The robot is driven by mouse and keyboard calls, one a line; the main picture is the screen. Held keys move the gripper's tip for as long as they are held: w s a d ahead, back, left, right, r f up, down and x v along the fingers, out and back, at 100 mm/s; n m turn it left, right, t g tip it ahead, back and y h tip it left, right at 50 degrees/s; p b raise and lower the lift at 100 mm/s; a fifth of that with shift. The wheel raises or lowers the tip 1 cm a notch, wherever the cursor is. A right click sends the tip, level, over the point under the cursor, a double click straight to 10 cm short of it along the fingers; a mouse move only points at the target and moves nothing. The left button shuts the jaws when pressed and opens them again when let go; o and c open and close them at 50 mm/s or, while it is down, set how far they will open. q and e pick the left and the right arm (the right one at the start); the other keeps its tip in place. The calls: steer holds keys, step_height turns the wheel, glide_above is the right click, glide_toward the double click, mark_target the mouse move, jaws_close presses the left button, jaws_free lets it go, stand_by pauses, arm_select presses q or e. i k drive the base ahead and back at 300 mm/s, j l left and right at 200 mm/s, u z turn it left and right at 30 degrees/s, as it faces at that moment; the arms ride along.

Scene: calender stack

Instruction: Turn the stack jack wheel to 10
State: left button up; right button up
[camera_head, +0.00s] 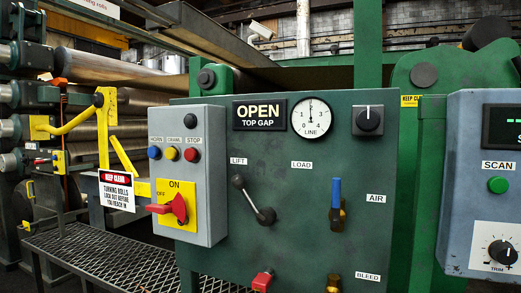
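No wheel labelled as a stack jack and no scale that reaches 10 can be made out in the head view. A black trim knob (502,252) with a marked dial sits on the grey-blue box at the right edge. A small black knob (369,120) with a white line pointing up is at the upper right of the dark green panel (300,235). The round line gauge (311,118) has its needle near straight up. Neither of my grippers shows.
The green panel carries a black ball-ended lift lever (252,198) and a blue air handle (337,192). A grey box (213,180) holds buttons and a red switch (178,208). Metal rolls (90,65) and a mesh walkway (110,250) lie left.

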mark_target(23, 160)
steer(key=u, duration=1.65)
steer(key=i+u, duration=0.35)
steer(key=i, duration=1.35)
steer(key=i+j, duration=0.1)
steer(key=i, duration=2.4)
